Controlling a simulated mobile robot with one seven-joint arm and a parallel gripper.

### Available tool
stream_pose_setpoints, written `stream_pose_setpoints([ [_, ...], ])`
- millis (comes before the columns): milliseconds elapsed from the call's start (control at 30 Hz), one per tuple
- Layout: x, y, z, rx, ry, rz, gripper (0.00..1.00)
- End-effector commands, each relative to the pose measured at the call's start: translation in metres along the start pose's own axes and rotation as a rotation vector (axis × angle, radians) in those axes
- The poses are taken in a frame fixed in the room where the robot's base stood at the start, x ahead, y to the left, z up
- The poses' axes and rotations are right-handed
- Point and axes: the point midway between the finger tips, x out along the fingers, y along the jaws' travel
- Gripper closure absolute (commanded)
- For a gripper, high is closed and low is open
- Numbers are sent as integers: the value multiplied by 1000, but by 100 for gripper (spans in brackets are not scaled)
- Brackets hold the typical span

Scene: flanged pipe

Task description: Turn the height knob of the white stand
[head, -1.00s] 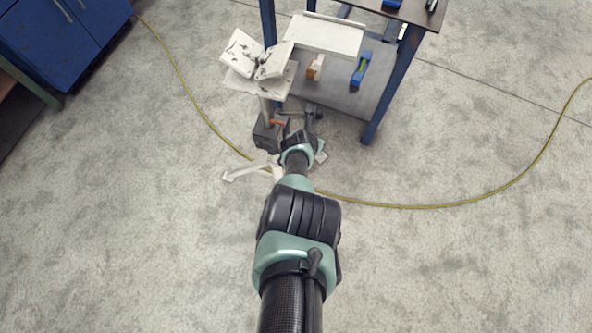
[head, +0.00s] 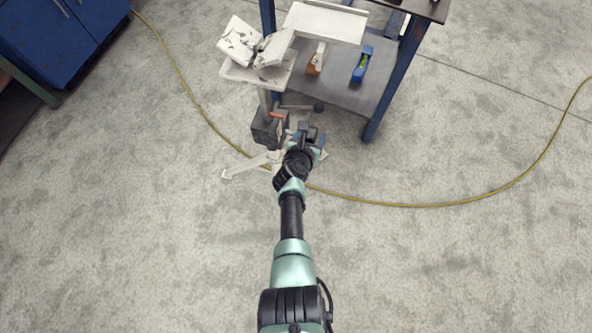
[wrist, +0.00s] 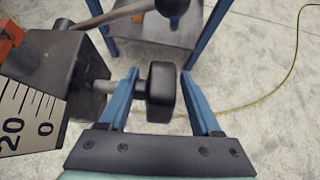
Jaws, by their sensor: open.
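The white stand (head: 262,72) is left of centre in the head view, with white feet (head: 240,171) on the floor and a dark grey clamp block on its post (head: 267,133). In the wrist view a black knob (wrist: 163,92) on a short grey shaft sticks out of the grey block (wrist: 83,68). My gripper (wrist: 160,78) is open, with one blue finger on each side of the knob. The left finger crosses the shaft close to the knob; I cannot tell whether either finger touches. The gripper also shows beside the block in the head view (head: 310,136), where it hides the knob.
A lever with a black ball end (head: 318,107) reaches out above the knob. A blue-legged workbench (head: 383,90) stands close behind. A yellow cable (head: 430,205) crosses the floor under my arm. A scale (wrist: 30,115) is at the wrist view's left.

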Motion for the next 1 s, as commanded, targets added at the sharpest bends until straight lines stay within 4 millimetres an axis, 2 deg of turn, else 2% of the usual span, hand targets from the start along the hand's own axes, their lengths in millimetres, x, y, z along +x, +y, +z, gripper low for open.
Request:
stream_pose_setpoints([
  [33, 4, 0, -6, 1, -20, 0, 35],
  [133, 4, 0, -7, 2, -61, 2, 35],
  [1000, 2, 1, -6, 3, -376, 1, 35],
])
